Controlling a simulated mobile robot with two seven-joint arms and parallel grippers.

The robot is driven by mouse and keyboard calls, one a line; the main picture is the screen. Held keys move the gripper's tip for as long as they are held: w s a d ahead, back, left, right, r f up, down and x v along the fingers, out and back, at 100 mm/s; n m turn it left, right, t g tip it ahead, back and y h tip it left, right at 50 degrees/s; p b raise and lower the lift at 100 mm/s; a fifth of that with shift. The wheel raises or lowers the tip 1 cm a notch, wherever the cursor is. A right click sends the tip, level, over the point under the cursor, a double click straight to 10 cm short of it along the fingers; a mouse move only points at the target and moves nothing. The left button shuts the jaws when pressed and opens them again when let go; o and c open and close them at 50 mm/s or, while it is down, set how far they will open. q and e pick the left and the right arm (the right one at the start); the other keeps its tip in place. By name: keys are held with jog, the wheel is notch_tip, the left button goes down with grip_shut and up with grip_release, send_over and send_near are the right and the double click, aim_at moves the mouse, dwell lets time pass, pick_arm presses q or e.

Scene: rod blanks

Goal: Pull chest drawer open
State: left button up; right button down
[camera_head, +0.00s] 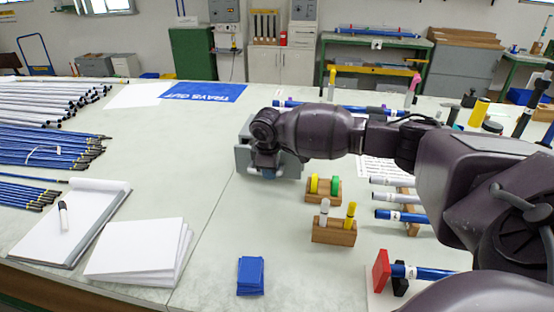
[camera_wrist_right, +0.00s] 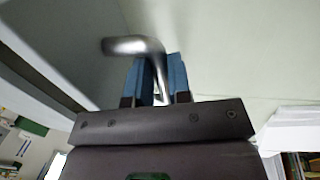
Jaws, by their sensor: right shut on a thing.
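A small grey chest (camera_head: 243,158) stands on the workbench near the middle of the head view. My right arm reaches in from the right and covers much of the chest. My right gripper (camera_head: 265,165) points down at its front. In the right wrist view, a bent metal handle (camera_wrist_right: 130,45) passes between the blue fingers of this gripper (camera_wrist_right: 157,66), which are shut on it. The arm hides most of the drawer front, so I cannot tell how far the drawer stands out. My left gripper is not in view.
Wooden blocks with coloured pegs (camera_head: 334,232) stand right of and in front of the chest. Blue cards (camera_head: 251,276) lie near the front. A notepad (camera_head: 85,215) and bundled rods (camera_head: 45,148) are at left. The bench left of the chest is clear.

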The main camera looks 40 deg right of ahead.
jog(key=s+a+p, duration=0.3)
jog(key=shift+a+r, duration=0.3)
jog(key=shift+r, duration=0.05)
jog(key=shift+s+a+f, duration=0.3)
jog(key=shift+a, duration=0.05)
jog(key=c, duration=1.1)
grip_release()
jog(key=shift+o, duration=0.2)
